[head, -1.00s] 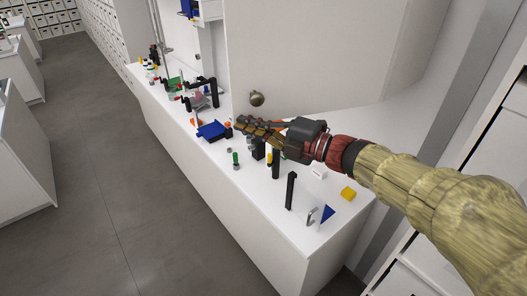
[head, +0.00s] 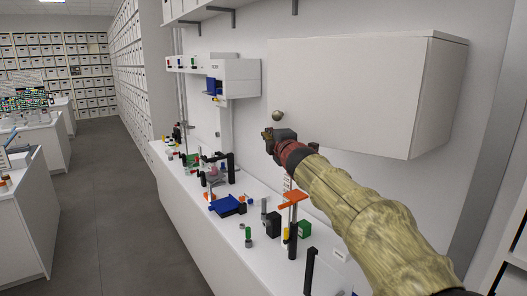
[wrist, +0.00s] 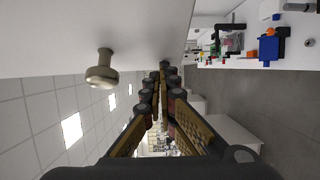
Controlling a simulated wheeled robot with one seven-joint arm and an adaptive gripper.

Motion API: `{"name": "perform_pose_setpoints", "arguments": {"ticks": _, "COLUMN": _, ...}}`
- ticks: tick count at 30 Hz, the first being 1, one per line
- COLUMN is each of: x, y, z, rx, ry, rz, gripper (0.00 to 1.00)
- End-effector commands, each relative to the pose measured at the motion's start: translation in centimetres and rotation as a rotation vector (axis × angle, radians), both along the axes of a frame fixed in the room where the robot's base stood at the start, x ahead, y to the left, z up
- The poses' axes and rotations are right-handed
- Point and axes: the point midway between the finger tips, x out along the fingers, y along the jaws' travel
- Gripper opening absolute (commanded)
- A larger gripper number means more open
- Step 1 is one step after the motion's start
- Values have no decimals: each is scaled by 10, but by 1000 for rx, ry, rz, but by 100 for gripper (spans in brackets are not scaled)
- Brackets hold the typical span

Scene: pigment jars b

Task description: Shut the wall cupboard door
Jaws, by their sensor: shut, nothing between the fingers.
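The white wall cupboard (head: 440,95) hangs above the bench. Its plain door (head: 345,90) looks flush with the box, with no gap that I can see from here. A round metal knob (head: 277,116) sits at the door's lower left corner; it also shows in the wrist view (wrist: 102,75), on the pale door face. My gripper (head: 268,138) is just below and left of the knob in the head view, apart from it. In the wrist view its fingers (wrist: 163,72) are together and empty, to the right of the knob.
The white bench (head: 205,235) below holds a blue block (head: 227,206), an orange-topped stand (head: 293,200), black posts and small coloured parts. A shelf (head: 215,10) with brackets is above left. The floor aisle (head: 110,200) at left is clear.

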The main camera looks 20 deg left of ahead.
Motion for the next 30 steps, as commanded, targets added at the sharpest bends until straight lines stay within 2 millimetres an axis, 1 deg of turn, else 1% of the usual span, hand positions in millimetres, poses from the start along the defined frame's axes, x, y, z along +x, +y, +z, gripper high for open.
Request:
{"name": "perform_pose_setpoints", "arguments": {"ticks": 1, "x": 10, "y": -1, "z": -6, "rx": 0, "ry": 0, "rz": -21, "gripper": 0}}
{"name": "perform_pose_setpoints", "arguments": {"ticks": 11, "x": 71, "y": -17, "z": -4, "rx": -1, "ry": 0, "rz": -175, "gripper": 0}}
{"name": "perform_pose_setpoints", "arguments": {"ticks": 18, "x": 113, "y": -35, "z": -1, "rx": -2, "ry": -1, "rz": -286, "gripper": 0}}
{"name": "perform_pose_setpoints", "arguments": {"ticks": 23, "x": 137, "y": -48, "z": 0, "rx": -1, "ry": 0, "rz": -352, "gripper": 0}}
{"name": "perform_pose_setpoints", "arguments": {"ticks": 27, "x": 154, "y": -59, "z": 1, "rx": -1, "ry": 0, "rz": -348, "gripper": 0}}
{"name": "perform_pose_setpoints", "arguments": {"ticks": 30, "x": 163, "y": -65, "z": 2, "rx": -1, "ry": 0, "rz": -346, "gripper": 0}}
